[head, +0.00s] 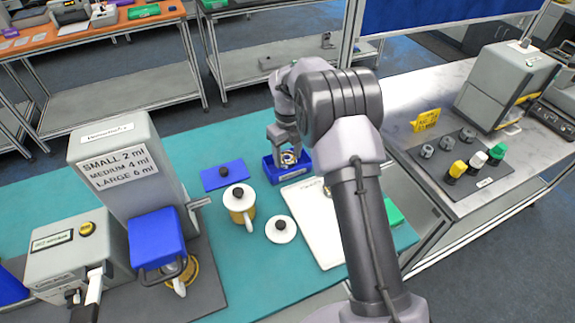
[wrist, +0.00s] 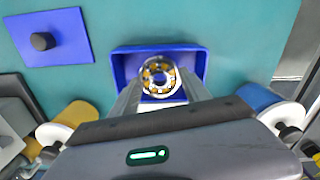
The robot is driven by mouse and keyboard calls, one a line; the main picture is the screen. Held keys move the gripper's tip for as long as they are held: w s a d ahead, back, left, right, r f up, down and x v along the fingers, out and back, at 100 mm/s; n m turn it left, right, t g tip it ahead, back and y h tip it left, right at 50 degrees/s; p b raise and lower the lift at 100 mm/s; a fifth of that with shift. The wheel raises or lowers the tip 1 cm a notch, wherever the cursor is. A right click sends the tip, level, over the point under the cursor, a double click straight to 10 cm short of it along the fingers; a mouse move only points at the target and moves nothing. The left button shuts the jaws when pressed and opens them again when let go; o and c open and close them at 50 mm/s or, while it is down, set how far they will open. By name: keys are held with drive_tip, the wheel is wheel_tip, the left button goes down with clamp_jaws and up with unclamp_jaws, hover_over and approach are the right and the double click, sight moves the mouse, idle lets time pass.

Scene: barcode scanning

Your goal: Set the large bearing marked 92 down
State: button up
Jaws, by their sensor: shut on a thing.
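My gripper (head: 289,152) is shut on the large bearing (wrist: 160,76), a metal ring with orange-gold balls. In the wrist view the bearing sits between the two fingertips (wrist: 160,84), and any marking on it is too small to read. Behind it in that view is a small blue open tray (wrist: 124,66). In the head view the bearing (head: 289,159) shows as a small bright ring at the tray (head: 284,176) on the teal mat. I cannot tell whether the bearing touches the tray floor.
A blue plate with a black knob (head: 224,174) lies left of the tray. A white-lidded yellow jar (head: 238,198), a loose white lid (head: 281,231) and a white board (head: 313,222) are nearer. A grey dispenser (head: 125,175) stands left. Teal mat behind the tray is clear.

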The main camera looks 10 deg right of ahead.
sight(288, 163)
wheel_tip(288, 163, down, 3)
drive_tip(key=shift+f+b, duration=0.15)
drive_tip(key=shift+b, duration=0.15)
drive_tip(key=o, duration=1.7)
